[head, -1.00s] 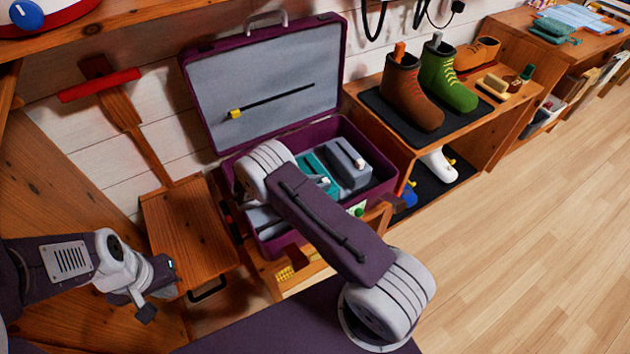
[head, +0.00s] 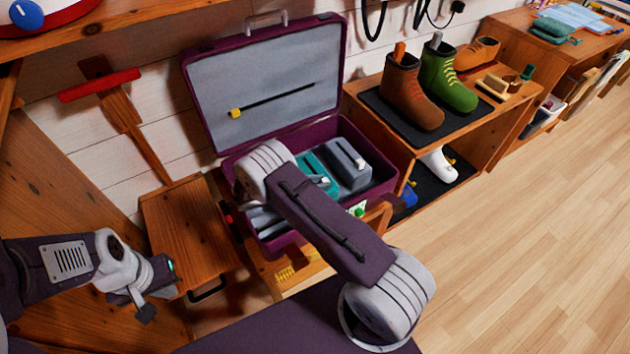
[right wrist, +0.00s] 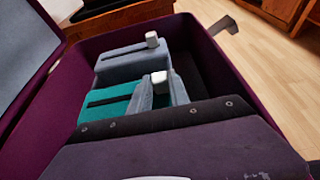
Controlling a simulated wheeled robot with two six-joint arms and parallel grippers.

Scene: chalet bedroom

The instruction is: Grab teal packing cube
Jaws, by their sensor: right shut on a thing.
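The teal packing cube (head: 313,167) lies in the open purple suitcase (head: 357,136), left of a grey-blue cube (head: 347,166). In the right wrist view the teal cube (right wrist: 105,107) has a dark strap and a pale tab near its right end. My right arm reaches over the suitcase and hides part of the cube in the head view.
The suitcase lid (head: 265,80) stands open against the wall. A wooden shelf (head: 440,140) with boots is close on the right. The floor (head: 520,250) at the right is clear.

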